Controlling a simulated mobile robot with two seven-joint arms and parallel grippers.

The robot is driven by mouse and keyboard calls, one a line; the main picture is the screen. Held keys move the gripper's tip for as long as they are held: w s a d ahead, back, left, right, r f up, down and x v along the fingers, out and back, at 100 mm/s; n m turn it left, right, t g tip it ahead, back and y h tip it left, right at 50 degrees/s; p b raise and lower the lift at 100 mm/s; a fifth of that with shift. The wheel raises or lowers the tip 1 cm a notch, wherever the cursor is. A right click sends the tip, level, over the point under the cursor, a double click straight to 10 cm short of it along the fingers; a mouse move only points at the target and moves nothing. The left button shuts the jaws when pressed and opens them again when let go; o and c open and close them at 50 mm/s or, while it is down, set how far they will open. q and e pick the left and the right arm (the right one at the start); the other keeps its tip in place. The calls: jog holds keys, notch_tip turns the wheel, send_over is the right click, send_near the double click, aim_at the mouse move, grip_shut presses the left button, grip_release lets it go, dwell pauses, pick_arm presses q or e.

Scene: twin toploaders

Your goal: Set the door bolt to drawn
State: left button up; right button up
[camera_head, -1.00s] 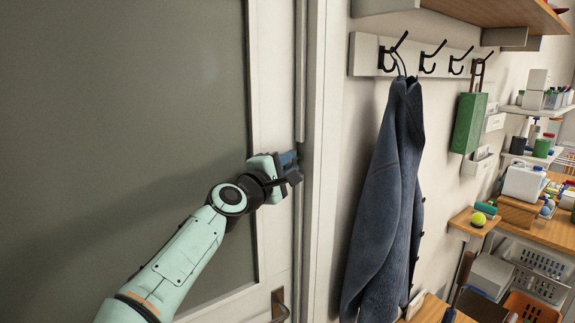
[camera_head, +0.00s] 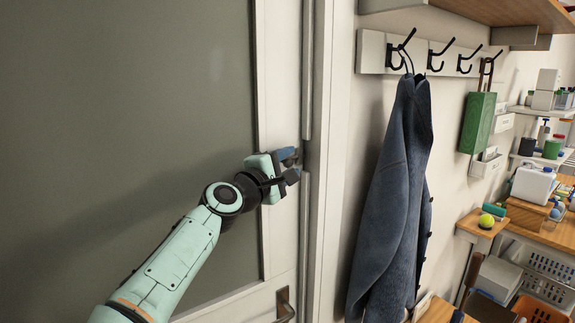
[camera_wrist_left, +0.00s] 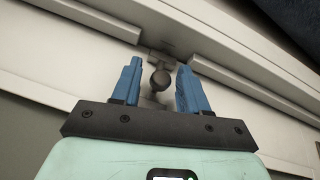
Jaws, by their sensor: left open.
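The door bolt (camera_wrist_left: 160,78) shows in the left wrist view as a small grey metal knob with a bracket, mounted at the door's edge. My left gripper (camera_wrist_left: 158,82) is open, with its blue fingers on either side of the knob and apart from it. In the head view my left gripper (camera_head: 292,165) is at the edge of the door (camera_head: 275,232), beside the frame, and hides most of the bolt. Whether the bolt is drawn or shot cannot be told. My right gripper is not in view.
A door handle (camera_head: 285,304) sits below the gripper. To the right, a blue jacket (camera_head: 393,205) hangs from a hook rail (camera_head: 432,57) near the door frame (camera_head: 330,150). A green case (camera_head: 478,122) hangs further right, before cluttered shelves.

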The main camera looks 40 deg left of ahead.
pick_arm(q)
jog(key=s, duration=0.1)
jog(key=s+b, duration=0.1)
jog(key=s, duration=0.1)
jog(key=s+b, duration=0.1)
jog(key=shift+s+d+f, duration=0.2)
jog(key=shift+d+f, duration=0.15)
jog(key=shift+f, duration=0.05)
jog(key=b, duration=0.3)
send_near(287, 167)
jog(key=shift+s+d+r, duration=0.1)
jog(key=shift+s+r, duration=0.05)
jog(key=shift+s, duration=1.4)
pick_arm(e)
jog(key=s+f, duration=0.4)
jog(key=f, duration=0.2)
